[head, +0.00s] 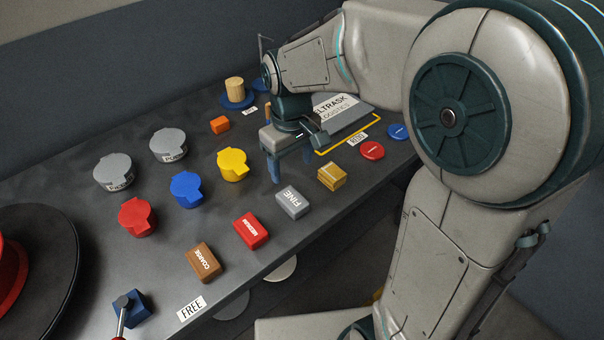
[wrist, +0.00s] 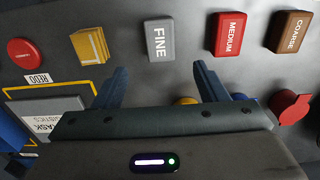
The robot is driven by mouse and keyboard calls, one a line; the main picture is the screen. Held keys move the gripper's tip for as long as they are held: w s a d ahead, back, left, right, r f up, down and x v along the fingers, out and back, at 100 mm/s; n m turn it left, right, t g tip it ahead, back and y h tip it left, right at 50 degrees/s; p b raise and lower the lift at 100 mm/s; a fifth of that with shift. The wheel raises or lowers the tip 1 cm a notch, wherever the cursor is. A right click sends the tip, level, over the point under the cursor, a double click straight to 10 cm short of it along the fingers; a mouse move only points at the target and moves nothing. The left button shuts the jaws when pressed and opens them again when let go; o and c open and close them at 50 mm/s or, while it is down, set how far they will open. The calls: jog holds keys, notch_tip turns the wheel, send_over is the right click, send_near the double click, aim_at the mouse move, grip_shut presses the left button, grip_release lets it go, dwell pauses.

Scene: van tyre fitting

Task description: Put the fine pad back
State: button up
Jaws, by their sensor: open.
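The fine pad (head: 293,202) is a grey block with FINE on its top. It lies on the dark bench near the front edge, at the end of a row with the red MEDIUM pad (head: 251,230) and the brown COARSE pad (head: 204,262). In the wrist view the fine pad (wrist: 160,40) lies ahead of my fingers, about midway between them and apart from them. My gripper (head: 289,167) is open and empty, pointing down above the bench behind the fine pad. Its blue fingers also show in the wrist view (wrist: 160,82).
A yellow block (head: 332,176) lies right of the fine pad. Yellow (head: 233,164), blue (head: 187,190) and red (head: 137,217) lidded pots stand behind the row. A yellow-framed area (head: 345,138) marked REDO holds a grey plate. A FREE label (head: 192,308) lies at the front.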

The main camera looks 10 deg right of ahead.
jog(key=s+d+r+m+t, duration=0.2)
jog(key=s+d+m, duration=0.5)
jog(key=s+d, duration=0.4)
jog(key=shift+s+d+t, duration=0.35)
jog(key=shift+s+t, duration=0.05)
jog(key=shift+s, duration=0.05)
jog(key=shift+r+p, duration=0.65)
jog(key=shift+r, duration=0.1)
